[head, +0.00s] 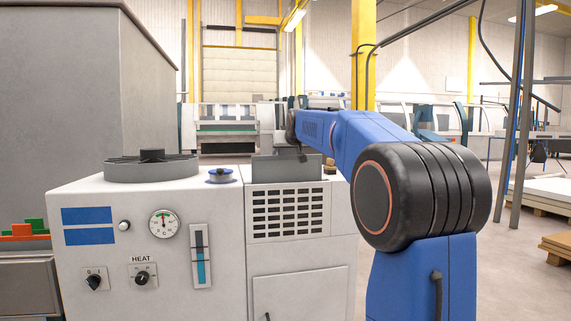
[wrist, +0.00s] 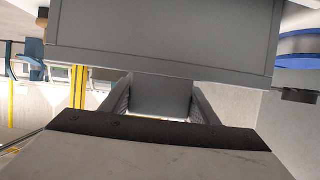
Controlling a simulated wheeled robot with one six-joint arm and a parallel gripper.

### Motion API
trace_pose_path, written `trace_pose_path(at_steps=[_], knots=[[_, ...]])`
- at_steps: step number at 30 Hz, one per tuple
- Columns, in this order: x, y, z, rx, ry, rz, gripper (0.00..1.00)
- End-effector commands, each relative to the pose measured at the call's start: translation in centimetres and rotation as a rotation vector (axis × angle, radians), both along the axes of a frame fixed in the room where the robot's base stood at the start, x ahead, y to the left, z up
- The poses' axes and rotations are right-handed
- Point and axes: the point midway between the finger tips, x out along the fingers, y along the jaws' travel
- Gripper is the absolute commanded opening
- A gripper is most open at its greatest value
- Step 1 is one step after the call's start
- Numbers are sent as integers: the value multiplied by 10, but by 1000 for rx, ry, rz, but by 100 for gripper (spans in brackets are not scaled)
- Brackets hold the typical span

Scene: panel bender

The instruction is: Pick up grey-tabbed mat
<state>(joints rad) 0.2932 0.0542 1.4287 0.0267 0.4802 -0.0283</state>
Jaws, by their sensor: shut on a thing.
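The grey-tabbed mat (head: 286,169) shows in the head view as a dark grey panel at the top of the white machine's right part. In the wrist view the mat (wrist: 165,40) is a wide grey slab across the top. A grey tab (wrist: 160,95) reaches from it between the two fingers. My gripper (wrist: 161,88) is shut on this tab. In the head view my gripper (head: 301,156) is small and dark, at the mat's upper edge. I cannot tell whether the mat touches the machine top.
The white machine (head: 205,250) has a gauge, knobs and a vent grille. A round grey plate (head: 150,170) and a blue disc (head: 222,175) sit on top, left of the mat. A tall grey cabinet (head: 75,90) stands behind on the left. A small brown object (head: 329,167) is right of the mat.

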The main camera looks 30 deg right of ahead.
Motion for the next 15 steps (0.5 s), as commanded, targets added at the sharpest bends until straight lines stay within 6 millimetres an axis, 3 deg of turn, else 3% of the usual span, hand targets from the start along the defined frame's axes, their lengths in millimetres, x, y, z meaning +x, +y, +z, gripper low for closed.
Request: trace_pose_path(at_steps=[6,15], knots=[[1,0,63,-1,-5,0,15],[1,0,139,-1,-3,0,15]])
